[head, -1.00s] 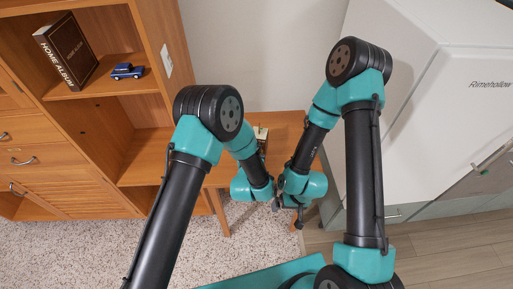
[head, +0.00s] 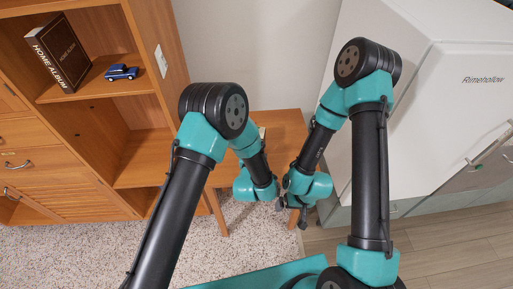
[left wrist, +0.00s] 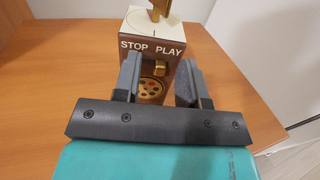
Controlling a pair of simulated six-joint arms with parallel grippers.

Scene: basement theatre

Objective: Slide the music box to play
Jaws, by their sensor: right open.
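The music box (left wrist: 150,60) stands upright on a wooden table in the left wrist view, with STOP and PLAY printed on its front. A brass slider piece (left wrist: 184,70) shows below PLAY, partly hidden by a finger. A round gold disc with dark dots is lower on the front. My left gripper (left wrist: 158,82) is open, its fingers apart in front of the box; contact with the slider cannot be told. In the head view only a sliver of the box (head: 262,131) shows behind my left arm. My right gripper (head: 303,217) is open and empty, right of the left one (head: 280,205).
The table (head: 284,124) stands between a wooden cabinet (head: 170,90) on the left and a white refrigerator (head: 425,100) on the right. A book (head: 62,52) and a blue toy car (head: 121,72) sit on a cabinet shelf. Tabletop beside the box is clear.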

